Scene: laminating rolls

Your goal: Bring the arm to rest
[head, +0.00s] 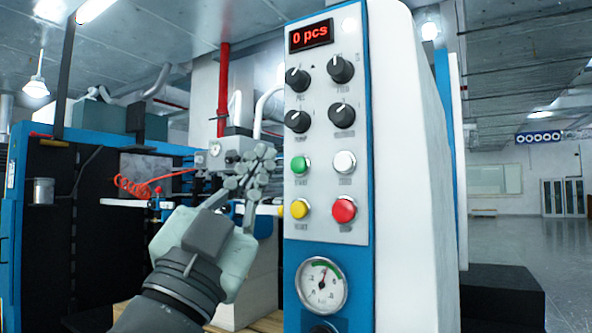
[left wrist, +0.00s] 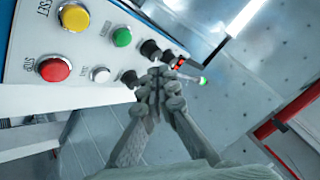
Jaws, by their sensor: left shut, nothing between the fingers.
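My left gripper (head: 255,165) is raised in front of the machine, just left of the control panel (head: 326,232) in the head view. Its fingers are closed together with nothing between them. It also shows in the left wrist view (left wrist: 160,82), where its fingertips overlap the panel's black knobs in the picture. I cannot tell whether it touches the panel. My right gripper is in neither view.
The panel has a green button (head: 300,166), a yellow button (head: 299,208), a red button (head: 343,209), a white button (head: 344,162), several knobs and a gauge (head: 321,285). Its display (head: 311,36) reads "0 pcs". Open floor (head: 545,255) lies at the right.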

